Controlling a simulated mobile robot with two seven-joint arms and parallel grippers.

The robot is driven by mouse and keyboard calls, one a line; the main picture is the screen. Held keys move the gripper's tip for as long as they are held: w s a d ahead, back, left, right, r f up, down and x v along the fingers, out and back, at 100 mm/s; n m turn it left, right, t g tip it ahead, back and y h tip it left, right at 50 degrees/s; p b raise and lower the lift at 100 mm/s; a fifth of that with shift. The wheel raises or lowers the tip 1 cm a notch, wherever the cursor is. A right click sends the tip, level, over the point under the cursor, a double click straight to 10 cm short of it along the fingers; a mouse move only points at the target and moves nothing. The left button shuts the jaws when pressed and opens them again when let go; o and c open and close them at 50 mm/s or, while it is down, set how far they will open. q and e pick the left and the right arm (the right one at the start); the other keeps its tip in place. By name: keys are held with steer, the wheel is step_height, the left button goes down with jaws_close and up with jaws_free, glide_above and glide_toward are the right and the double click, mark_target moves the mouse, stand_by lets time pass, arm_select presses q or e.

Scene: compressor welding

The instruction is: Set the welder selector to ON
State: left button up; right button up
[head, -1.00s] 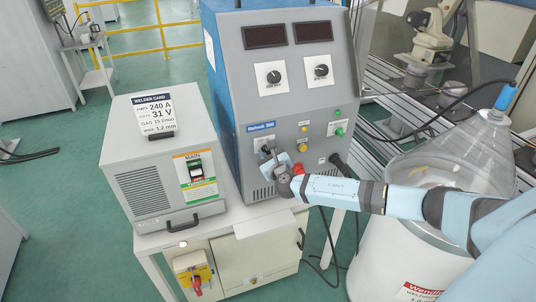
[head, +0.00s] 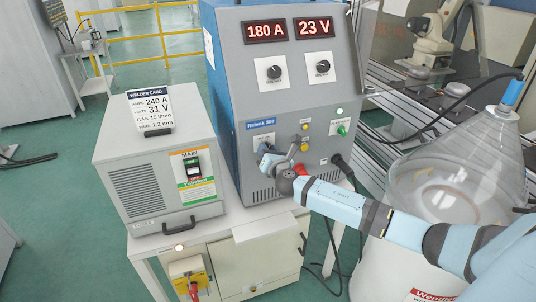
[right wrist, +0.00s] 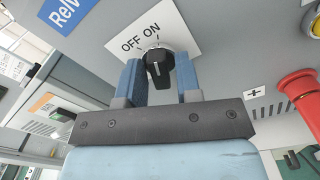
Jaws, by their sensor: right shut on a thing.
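The welder selector is a black knob (right wrist: 157,64) on a white plate (right wrist: 128,40) marked OFF and ON, seen in the right wrist view. Its white mark points up, near the ON side. My right gripper (right wrist: 159,72) has its two blue fingers on either side of the knob, shut on it. In the head view the right gripper (head: 267,156) reaches the lower left of the grey and blue welder (head: 290,95) and covers most of the knob. The displays (head: 290,29) are lit red with 180 A and 23 V. My left gripper is out of view.
A smaller grey box (head: 160,165) with a MAIN switch (head: 193,168) and a welder card (head: 150,108) stands left of the welder. A clear-topped drum (head: 455,175) stands right, near my arm.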

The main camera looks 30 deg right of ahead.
steer(key=shift+m, duration=0.6)
steer(key=o, duration=0.6)
steer(key=shift+o, duration=0.2)
steer(key=b+v, duration=0.1)
steer(key=v, duration=1.3)
steer(key=shift+b, duration=0.4)
steer(key=shift+w, duration=0.1)
